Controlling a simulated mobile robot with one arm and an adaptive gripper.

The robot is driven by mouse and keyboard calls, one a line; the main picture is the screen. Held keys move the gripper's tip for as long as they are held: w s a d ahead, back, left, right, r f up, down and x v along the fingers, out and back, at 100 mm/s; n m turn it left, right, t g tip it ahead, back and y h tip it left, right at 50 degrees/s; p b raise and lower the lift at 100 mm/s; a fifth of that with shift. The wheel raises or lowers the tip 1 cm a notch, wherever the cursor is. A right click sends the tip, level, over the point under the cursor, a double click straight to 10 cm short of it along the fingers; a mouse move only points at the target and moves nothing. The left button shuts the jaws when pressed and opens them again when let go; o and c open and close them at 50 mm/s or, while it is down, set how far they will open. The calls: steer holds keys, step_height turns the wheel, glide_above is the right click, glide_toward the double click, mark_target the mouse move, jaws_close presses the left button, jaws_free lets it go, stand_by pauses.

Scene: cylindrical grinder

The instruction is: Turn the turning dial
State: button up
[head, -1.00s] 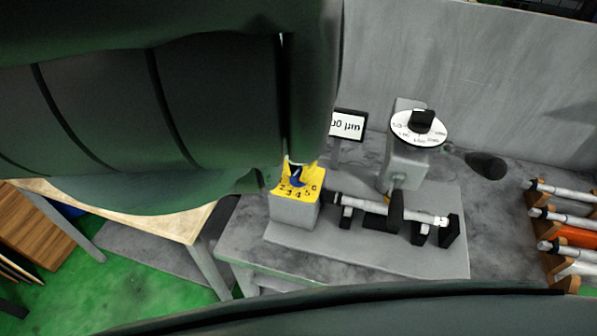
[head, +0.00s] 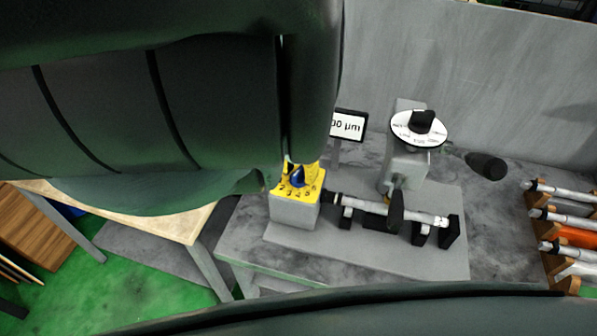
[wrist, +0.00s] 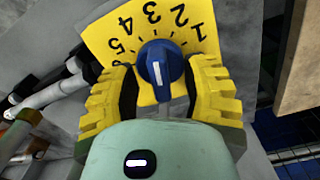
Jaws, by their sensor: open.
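The blue dial knob (head: 298,176) sits on a yellow plate (head: 284,189) with printed numbers, on top of a grey block at the left end of the machine. In the wrist view the knob (wrist: 162,62) shows a white line on its lower half. The numbers arc around it on the yellow plate (wrist: 107,32). My gripper (wrist: 162,88) is open, its yellow fingers on either side of the knob's lower part. I cannot tell whether they touch it. In the head view my arm covers most of the gripper.
The grinder's white disc with a black knob (head: 424,121) stands right of a small display (head: 348,125). A black-handled lever (head: 485,166) sticks out to the right. A rack of rods (head: 563,215) stands at the far right. A wooden-topped table (head: 130,215) stands at left.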

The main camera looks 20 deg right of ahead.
mark_target(299, 170)
steer(key=shift+r, duration=3.6)
